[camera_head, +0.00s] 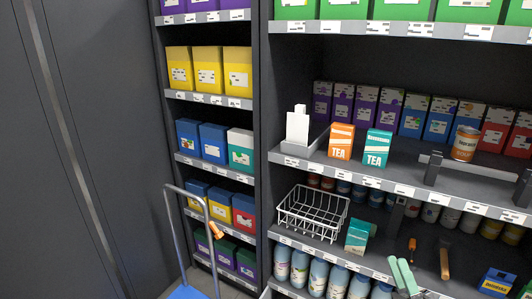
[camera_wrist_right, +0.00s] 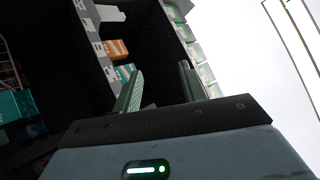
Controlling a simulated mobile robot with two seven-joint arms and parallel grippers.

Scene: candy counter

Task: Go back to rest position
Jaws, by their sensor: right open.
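My right gripper (camera_head: 401,270) shows at the bottom of the head view, with two pale green fingers in front of the lower shelf. In the right wrist view my right gripper (camera_wrist_right: 160,70) has its fingers apart and nothing between them. An orange tea box (camera_head: 341,141) and a teal tea box (camera_head: 377,148) stand upright on the middle shelf. They also show past the left finger in the wrist view, the orange tea box (camera_wrist_right: 115,49) above the teal tea box (camera_wrist_right: 123,73). My left gripper is not in view.
A white wire basket (camera_head: 312,212) and a teal carton (camera_head: 357,236) stand on the lower shelf. A can (camera_head: 465,143) stands on the middle shelf at right. A blue trolley with a grey handle (camera_head: 188,291) stands at lower left. Tall shelves of boxes fill the back.

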